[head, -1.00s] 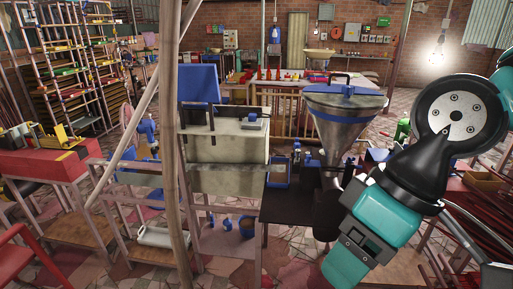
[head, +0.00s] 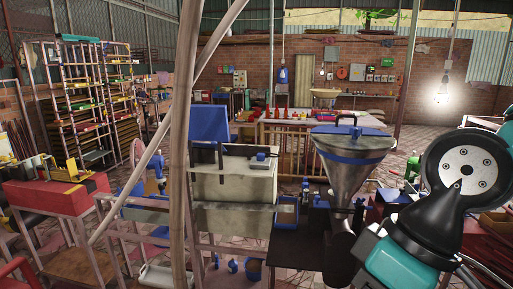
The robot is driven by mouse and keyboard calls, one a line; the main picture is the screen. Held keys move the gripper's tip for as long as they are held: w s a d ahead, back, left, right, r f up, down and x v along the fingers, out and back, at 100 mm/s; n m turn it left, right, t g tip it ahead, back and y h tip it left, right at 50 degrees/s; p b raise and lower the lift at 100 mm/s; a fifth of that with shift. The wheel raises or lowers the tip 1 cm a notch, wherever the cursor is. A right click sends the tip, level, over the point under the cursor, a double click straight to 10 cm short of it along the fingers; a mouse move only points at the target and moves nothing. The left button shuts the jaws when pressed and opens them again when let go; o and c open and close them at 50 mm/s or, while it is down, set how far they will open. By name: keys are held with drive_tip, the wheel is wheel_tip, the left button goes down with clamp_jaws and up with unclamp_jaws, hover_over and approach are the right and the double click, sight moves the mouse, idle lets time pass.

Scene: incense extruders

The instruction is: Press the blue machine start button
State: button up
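A machine with a pale metal body (head: 232,187) and an upright blue panel (head: 209,123) stands left of the middle in the head view. A small blue part (head: 261,157) sits on its top. To its right is a large metal funnel hopper (head: 352,172) with a blue band and lid. I cannot make out a start button on either. My arm comes in at the right edge, in front of and right of the hopper. My gripper is not in view.
A pale wooden post (head: 184,150) stands in front of the machine's left side. A red bench (head: 55,195) is at the left, with tall racks (head: 80,95) behind it. A dark table (head: 300,247) stands below the hopper. A lit bulb (head: 443,92) hangs at the upper right.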

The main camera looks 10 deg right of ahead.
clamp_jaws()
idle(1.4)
